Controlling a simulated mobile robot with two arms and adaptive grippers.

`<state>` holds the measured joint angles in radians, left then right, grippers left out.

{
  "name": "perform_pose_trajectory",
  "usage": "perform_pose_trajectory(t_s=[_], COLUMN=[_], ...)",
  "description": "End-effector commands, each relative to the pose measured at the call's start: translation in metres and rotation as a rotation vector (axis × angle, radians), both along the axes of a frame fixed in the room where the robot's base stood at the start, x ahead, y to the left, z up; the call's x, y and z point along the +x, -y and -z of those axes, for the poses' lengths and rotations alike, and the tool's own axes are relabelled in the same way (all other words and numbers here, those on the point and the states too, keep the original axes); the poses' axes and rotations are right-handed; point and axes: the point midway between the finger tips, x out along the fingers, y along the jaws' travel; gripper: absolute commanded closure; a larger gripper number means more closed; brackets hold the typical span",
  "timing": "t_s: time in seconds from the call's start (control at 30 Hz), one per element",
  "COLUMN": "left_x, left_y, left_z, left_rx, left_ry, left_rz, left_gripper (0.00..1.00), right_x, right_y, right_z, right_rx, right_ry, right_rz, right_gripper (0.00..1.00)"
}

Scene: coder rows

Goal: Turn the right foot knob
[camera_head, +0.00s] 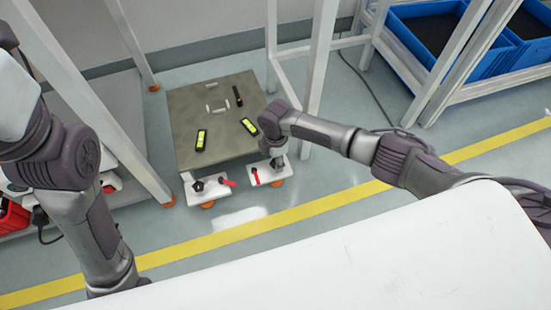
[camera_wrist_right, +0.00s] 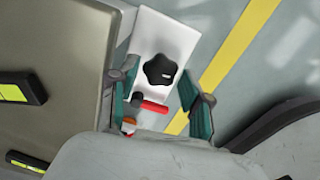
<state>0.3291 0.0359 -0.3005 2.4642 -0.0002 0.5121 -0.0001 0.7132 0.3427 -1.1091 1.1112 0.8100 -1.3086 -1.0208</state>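The right foot is a white plate (camera_head: 270,174) at the front right corner of a low grey-brown platform, with a red lever (camera_head: 256,176). My right gripper (camera_head: 277,161) points down over this plate and mostly hides its knob in the head view. In the right wrist view, the black lobed knob (camera_wrist_right: 158,70) sits on the white plate (camera_wrist_right: 165,33), with the red lever (camera_wrist_right: 152,106) nearer the palm. My right gripper's fingers (camera_wrist_right: 160,76) are spread, one on each side of the knob; I cannot tell whether they touch it. My left gripper is out of view.
The left foot has a similar black knob (camera_head: 197,186) and red lever (camera_head: 228,182). Two black-and-yellow devices (camera_head: 201,140) lie on the platform (camera_head: 188,108). White frame posts (camera_head: 320,60) stand close behind my right arm. Floor in front is clear.

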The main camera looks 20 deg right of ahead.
Motion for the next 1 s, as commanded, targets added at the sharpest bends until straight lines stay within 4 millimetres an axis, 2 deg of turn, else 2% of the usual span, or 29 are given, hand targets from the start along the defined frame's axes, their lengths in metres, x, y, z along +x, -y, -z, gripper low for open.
perform_pose_trajectory(t_s=[0.17, 0.5, 0.7, 0.83, 1.0], left_x=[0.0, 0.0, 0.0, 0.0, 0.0], left_y=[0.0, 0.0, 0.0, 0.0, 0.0], left_z=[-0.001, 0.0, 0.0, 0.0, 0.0], left_rx=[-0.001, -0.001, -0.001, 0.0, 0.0], left_ry=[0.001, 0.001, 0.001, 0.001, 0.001], left_rz=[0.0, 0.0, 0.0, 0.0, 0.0], left_gripper=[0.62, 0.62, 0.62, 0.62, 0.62], right_x=[0.001, 0.001, 0.0, 0.0, 0.0], right_y=[0.0, 0.0, 0.0, 0.0, 0.0], right_z=[-0.011, -0.08, -0.109, -0.118, -0.12], right_rx=[0.0, 0.002, 0.0, 0.0, 0.0], right_ry=[0.001, 0.004, 0.001, 0.0, 0.0], right_rz=[0.0, -0.002, -0.001, 0.0, 0.0], right_gripper=[0.51, 0.51, 0.51, 0.51, 0.51])
